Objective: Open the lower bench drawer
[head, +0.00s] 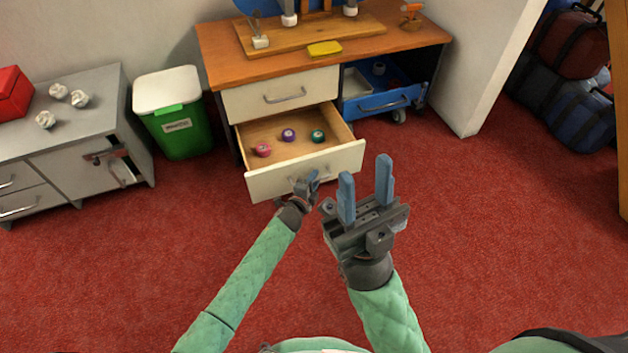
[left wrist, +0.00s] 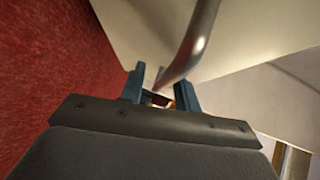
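The lower bench drawer (head: 310,164) has a cream front and is pulled well out from under the bench. Inside lie a pink spool (head: 263,149), a purple spool (head: 288,134) and a green spool (head: 318,136). My left gripper (head: 310,182) is at the middle of its front. In the left wrist view the metal drawer handle (left wrist: 194,40) runs down between the fingers of my left gripper (left wrist: 162,92), which look shut on it; the contact is partly hidden. My right gripper (head: 366,188) is open and empty, right of the drawer front.
The upper drawer (head: 282,94) is shut. A blue wheeled cart (head: 385,102) stands under the bench's right side. A green bin (head: 178,130) and a grey cabinet (head: 80,150) stand left. Red carpet (head: 480,230) is clear at the right.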

